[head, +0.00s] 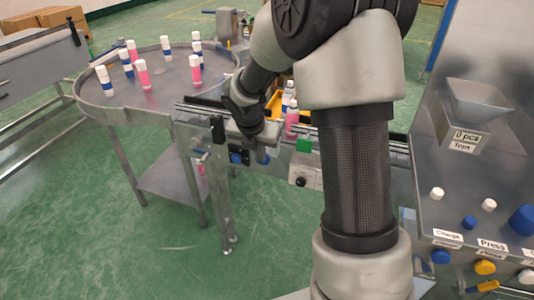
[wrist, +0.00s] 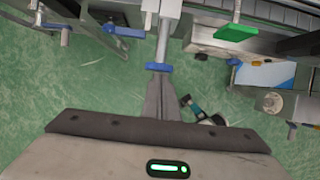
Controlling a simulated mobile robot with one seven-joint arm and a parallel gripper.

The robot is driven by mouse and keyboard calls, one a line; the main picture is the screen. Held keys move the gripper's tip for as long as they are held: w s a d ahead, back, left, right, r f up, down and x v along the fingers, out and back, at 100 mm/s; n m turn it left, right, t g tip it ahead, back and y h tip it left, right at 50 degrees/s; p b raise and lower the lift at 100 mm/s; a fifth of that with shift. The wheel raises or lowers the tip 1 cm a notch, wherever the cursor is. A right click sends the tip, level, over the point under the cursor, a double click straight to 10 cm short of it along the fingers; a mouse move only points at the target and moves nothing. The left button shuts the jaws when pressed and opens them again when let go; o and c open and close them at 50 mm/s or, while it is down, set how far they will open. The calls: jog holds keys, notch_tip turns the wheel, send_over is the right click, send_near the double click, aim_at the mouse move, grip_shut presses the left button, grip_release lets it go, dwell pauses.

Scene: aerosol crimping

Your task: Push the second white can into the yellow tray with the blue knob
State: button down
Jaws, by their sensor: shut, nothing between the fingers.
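The blue knob (wrist: 158,67) sits on the end of a metal rod in the wrist view, right at the tips of my gripper (wrist: 160,82). The fingers are shut with nothing between them; I cannot tell whether they touch the knob. In the head view my gripper (head: 260,148) is low at the front of the conveyor, near the blue knob (head: 264,159). The yellow tray (head: 273,104) shows only partly behind my arm. A white can with a blue band (head: 287,100) stands beside it, partly hidden by my arm.
A pink can (head: 292,122) stands on the conveyor near the white one. A round metal table (head: 115,97) on the left holds several white-blue and pink cans. A control panel (head: 470,215) stands at right.

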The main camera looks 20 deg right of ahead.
jog(key=v, duration=0.7)
jog(key=shift+w+r+p, duration=0.15)
jog(key=shift+r+p, duration=0.25)
jog(key=shift+r, duration=0.05)
jog(key=shift+a, duration=0.1)
jog(key=s+r+m+p, duration=0.2)
jog(key=s+r+m, duration=1)
jog(key=m, duration=0.1)
jog(key=s+a+r+m+t+y, duration=0.1)
jog(key=s+m, duration=0.5)
jog(key=m, duration=0.2)
jog(key=s+a+r+m+t+y+p, duration=0.1)
jog(key=s+r+m, duration=0.1)
jog(key=s+m, duration=0.5)
jog(key=shift+a+r+m+y, duration=0.3)
jog(key=shift+m, duration=0.1)
jog(key=shift+s+d, duration=0.1)
